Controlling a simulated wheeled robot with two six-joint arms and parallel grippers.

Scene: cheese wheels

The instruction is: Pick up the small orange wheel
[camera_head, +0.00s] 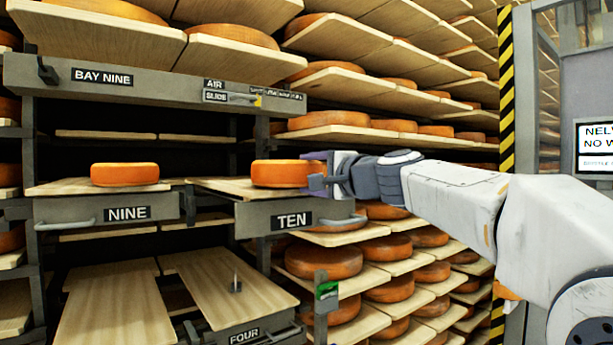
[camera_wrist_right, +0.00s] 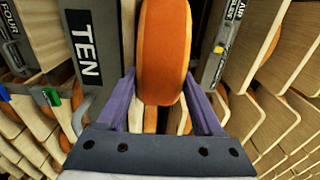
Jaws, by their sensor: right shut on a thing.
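A small orange wheel (camera_head: 281,173) is at the board of the drawer marked TEN; I cannot tell whether it still touches the board. My right gripper (camera_head: 316,173) reaches it from the right and is shut on its near side. In the right wrist view the wheel (camera_wrist_right: 163,50) stands on edge in the picture between the two purple fingers of the gripper (camera_wrist_right: 160,84). Another orange wheel (camera_head: 125,174) sits on the board of the drawer marked NINE, to the left. My left gripper is not in view.
The BAY NINE beam (camera_head: 150,84) runs above the two wheels. Below, the FOUR drawer (camera_head: 255,336) has bare boards with a small upright peg (camera_head: 237,283). Racks of wheels fill the back right. A yellow-black striped post (camera_head: 506,90) stands behind my right arm.

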